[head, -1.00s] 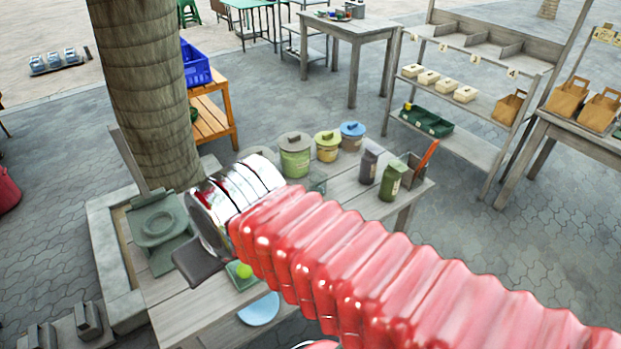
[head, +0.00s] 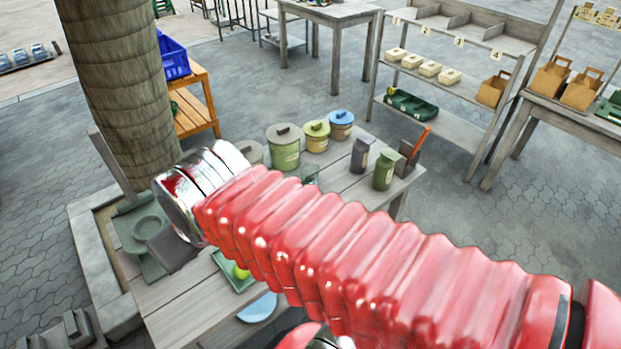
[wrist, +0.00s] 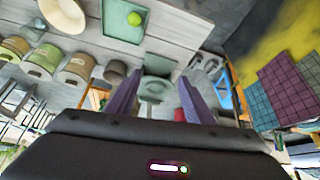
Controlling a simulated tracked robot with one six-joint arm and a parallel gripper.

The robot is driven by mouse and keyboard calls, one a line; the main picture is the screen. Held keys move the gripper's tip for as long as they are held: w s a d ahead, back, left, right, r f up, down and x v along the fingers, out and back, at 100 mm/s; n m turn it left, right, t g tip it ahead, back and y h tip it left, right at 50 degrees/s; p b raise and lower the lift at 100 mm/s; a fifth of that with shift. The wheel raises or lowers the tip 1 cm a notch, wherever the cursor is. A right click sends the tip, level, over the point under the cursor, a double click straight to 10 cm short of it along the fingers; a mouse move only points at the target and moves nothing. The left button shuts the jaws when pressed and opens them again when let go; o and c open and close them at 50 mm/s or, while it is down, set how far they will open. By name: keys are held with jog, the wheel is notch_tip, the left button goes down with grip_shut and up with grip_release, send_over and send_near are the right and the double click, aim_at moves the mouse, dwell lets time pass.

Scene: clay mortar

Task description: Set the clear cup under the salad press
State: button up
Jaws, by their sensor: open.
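The grey-green salad press (head: 147,228), with a round plate and an upright bar, stands at the left end of the wooden table. A translucent cup (head: 310,172) stands among the containers, partly hidden by my red arm. In the head view my arm hides most of the gripper.
A thick trunk (head: 118,90) rises behind the press.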

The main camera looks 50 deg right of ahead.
jog(key=o, duration=0.5)
jog(key=w+d+f+h, duration=0.1)
jog(key=w+d, duration=0.1)
jog(key=d, duration=0.1)
jog(key=w+d+f+m, duration=0.1)
jog(key=w+d, duration=0.2)
jog(key=d, duration=0.1)
jog(key=w+d+f+m+t+h, duration=0.1)
jog(key=w+d, duration=0.2)
jog(key=shift+d+f+h, duration=0.3)
jog(key=shift+d+f, duration=0.05)
jog(key=shift+f, duration=0.05)
jog(key=shift+o, duration=0.2)
jog(key=m+t+h, duration=0.4)
jog(key=m+h, duration=0.1)
send_near(311, 177)
jog(key=shift+s+a, duration=0.1)
jog(key=shift+s, duration=0.1)
jog(key=shift+w, duration=0.1)
jog(key=x, duration=0.8)
jog(key=shift+w, duration=0.2)
jog(key=shift+d, duration=0.25)
